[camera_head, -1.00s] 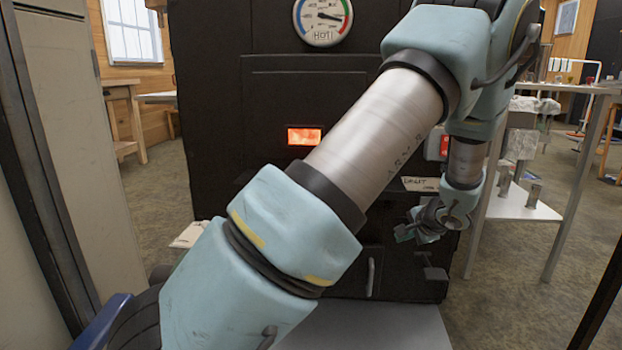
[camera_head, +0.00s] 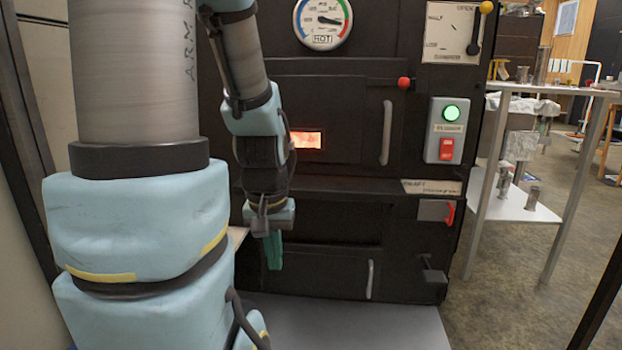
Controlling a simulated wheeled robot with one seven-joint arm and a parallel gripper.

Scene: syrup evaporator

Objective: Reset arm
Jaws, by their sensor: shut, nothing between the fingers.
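My arm fills the left side of the head view, its big links close to the camera. The forearm hangs down in front of the black evaporator firebox (camera_head: 330,225). My gripper (camera_head: 274,252) points downward at its end, before the lower left front of the firebox. Its green fingers look together, with nothing held between them. A large part of the firebox's left side is hidden behind my arm.
The firebox front carries a dial gauge (camera_head: 323,22), a glowing window (camera_head: 306,140), door handles, a red-knobbed lever (camera_head: 403,84), and a switch box (camera_head: 443,130) with a lit green lamp. A metal shelf table (camera_head: 530,205) stands right.

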